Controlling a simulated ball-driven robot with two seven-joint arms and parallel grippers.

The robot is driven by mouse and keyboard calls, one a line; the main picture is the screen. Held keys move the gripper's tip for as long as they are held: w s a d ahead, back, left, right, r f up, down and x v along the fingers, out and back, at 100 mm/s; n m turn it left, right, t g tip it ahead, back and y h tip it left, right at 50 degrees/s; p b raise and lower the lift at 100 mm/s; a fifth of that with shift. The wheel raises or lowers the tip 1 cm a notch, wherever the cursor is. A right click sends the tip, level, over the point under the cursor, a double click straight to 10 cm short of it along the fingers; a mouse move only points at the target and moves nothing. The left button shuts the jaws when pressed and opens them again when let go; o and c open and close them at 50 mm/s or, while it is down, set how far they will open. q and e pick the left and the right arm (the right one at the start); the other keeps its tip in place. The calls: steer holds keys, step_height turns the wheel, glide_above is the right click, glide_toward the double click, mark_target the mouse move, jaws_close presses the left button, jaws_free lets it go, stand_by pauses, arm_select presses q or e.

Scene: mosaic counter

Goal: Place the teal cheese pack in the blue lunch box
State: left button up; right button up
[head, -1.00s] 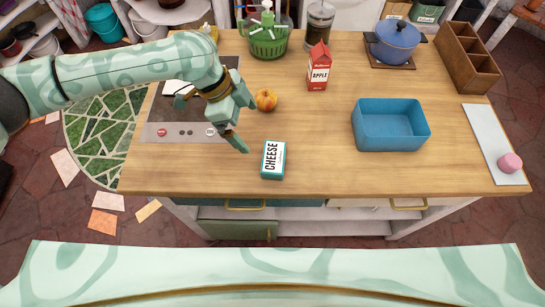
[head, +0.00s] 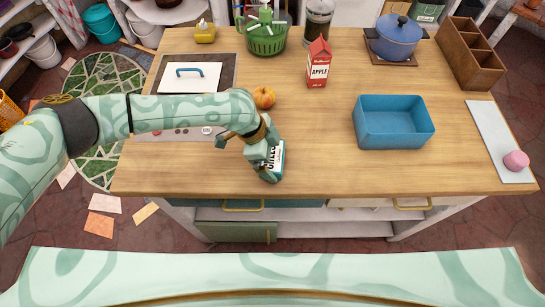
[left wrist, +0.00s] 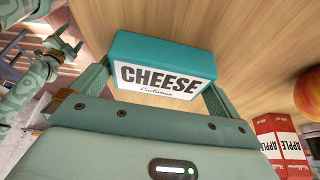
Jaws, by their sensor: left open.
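The teal and white cheese pack (head: 280,161) lies near the counter's front edge, partly hidden by my left gripper in the head view. In the left wrist view the cheese pack (left wrist: 162,68) sits between the fingers, its CHEESE label facing the camera. My left gripper (head: 268,172) is open, with one finger at each side of the pack; I cannot tell whether they touch it. The blue lunch box (head: 393,133) stands open and empty on the right half of the counter. My right gripper is not in the head view.
A peach-coloured fruit (head: 264,97) and a red apple carton (head: 318,64) stand behind the pack. Bare wood lies between pack and box. A white board (head: 498,140) with a pink item is at far right.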

arm_select(q)
steer(key=c, duration=0.9)
steer(key=shift+o, duration=0.2)
